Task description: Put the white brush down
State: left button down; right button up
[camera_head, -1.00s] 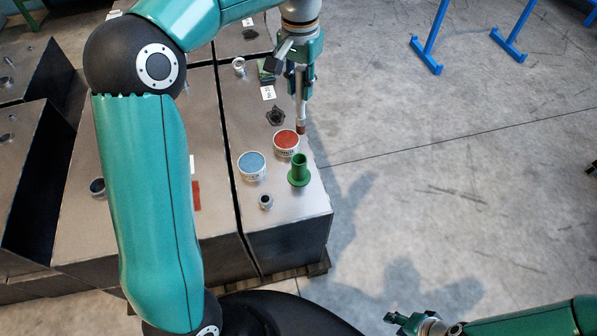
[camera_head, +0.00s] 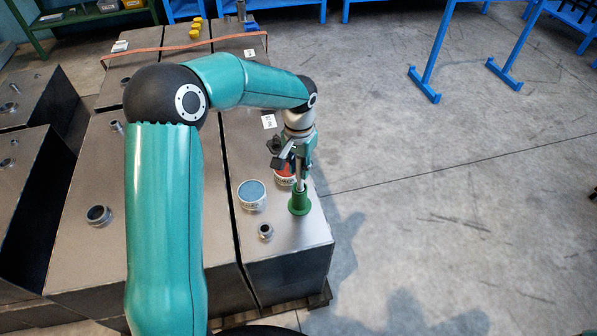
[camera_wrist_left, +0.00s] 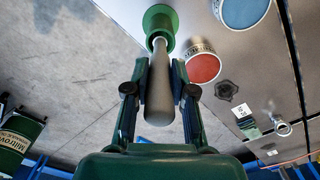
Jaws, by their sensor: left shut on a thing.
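The white brush (camera_wrist_left: 158,95) is between the fingers of my left gripper (camera_wrist_left: 160,88), which is shut on its handle. In the head view my left gripper (camera_head: 301,168) is over the front right of the metal box. The brush's lower end is at the mouth of the green holder (camera_head: 299,205) and appears to be inside it. The holder also shows in the wrist view (camera_wrist_left: 160,18). How deep the brush sits is hidden. My right gripper is not in view.
Beside the holder are a red-topped tin (camera_wrist_left: 203,66), partly hidden by my gripper in the head view, and a blue-topped tin (camera_head: 251,195). A small metal fitting (camera_head: 265,232) stands nearer. The box (camera_head: 285,255) drops off to open floor on the right.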

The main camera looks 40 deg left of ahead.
pick_arm(q)
notch_tip(320, 180, down, 2)
jog(key=shift+f, duration=0.3)
jog(key=c, duration=1)
grip_release()
notch_tip(320, 180, up, 12)
jog(key=shift+r, duration=0.15)
jog(key=shift+a, duration=0.1)
